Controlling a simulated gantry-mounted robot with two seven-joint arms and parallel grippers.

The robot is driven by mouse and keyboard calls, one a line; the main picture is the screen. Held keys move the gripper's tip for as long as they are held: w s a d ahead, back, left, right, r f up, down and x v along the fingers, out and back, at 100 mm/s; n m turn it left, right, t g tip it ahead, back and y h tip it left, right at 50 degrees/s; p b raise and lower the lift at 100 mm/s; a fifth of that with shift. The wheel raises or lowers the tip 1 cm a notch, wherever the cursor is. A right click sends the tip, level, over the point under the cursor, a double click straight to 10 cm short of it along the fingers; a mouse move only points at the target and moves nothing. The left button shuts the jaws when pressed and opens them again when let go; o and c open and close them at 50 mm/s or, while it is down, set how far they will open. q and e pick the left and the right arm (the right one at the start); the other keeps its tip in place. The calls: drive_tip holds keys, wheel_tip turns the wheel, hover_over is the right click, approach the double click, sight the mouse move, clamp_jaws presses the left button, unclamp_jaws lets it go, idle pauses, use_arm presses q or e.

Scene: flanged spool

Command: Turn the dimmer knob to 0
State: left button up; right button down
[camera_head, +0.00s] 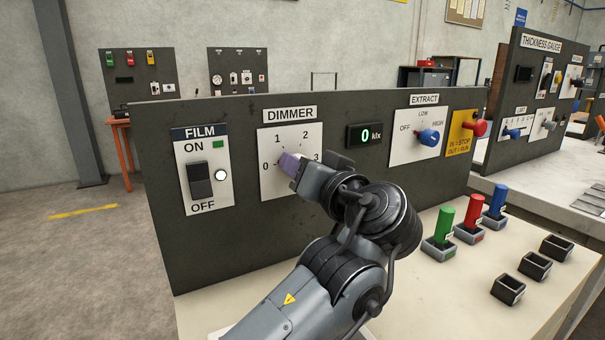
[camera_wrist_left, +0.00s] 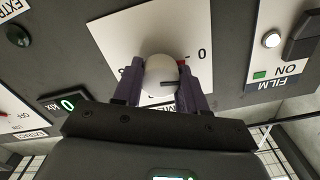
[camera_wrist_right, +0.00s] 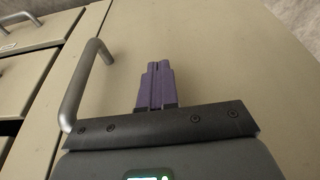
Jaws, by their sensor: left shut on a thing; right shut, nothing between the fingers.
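The white dimmer knob (camera_wrist_left: 160,75) sits on a white scale plate (camera_wrist_left: 120,35) in the left wrist view. A small red mark at its edge lies close to the 0 tick. My left gripper (camera_wrist_left: 162,85) is shut on the knob, one purple finger on each side. In the head view my left gripper (camera_head: 290,163) covers the knob, and the dimmer plate (camera_head: 308,140) shows behind it. The display (camera_head: 371,135) reads 0 klx. My right gripper (camera_wrist_right: 156,72) is shut and empty in the right wrist view.
The film switch (camera_head: 201,180) is left of the dimmer. The extract knob (camera_head: 429,138) and red stop knob (camera_head: 480,128) are to the right. Coloured handles (camera_head: 473,212) and empty sockets (camera_head: 535,265) stand on the bench. A cabinet handle (camera_wrist_right: 80,85) is near my right gripper.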

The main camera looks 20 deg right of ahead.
use_arm(q)
drive_tip(key=shift+n, duration=0.8)
drive_tip(key=shift+r+n, duration=0.1)
drive_tip(key=shift+n, duration=0.2)
drive_tip(key=shift+r, duration=0.1)
drive_tip(key=o, duration=1.1)
drive_tip(key=shift+c, duration=0.2)
drive_tip(key=s+d+p, duration=0.1)
drive_tip(key=s+p, duration=0.1)
drive_tip(key=s, duration=0.8)
drive_tip(key=shift+s+d+p, duration=0.15)
drive_tip(key=shift+s+p, duration=0.2)
drive_tip(key=shift+s, duration=0.05)
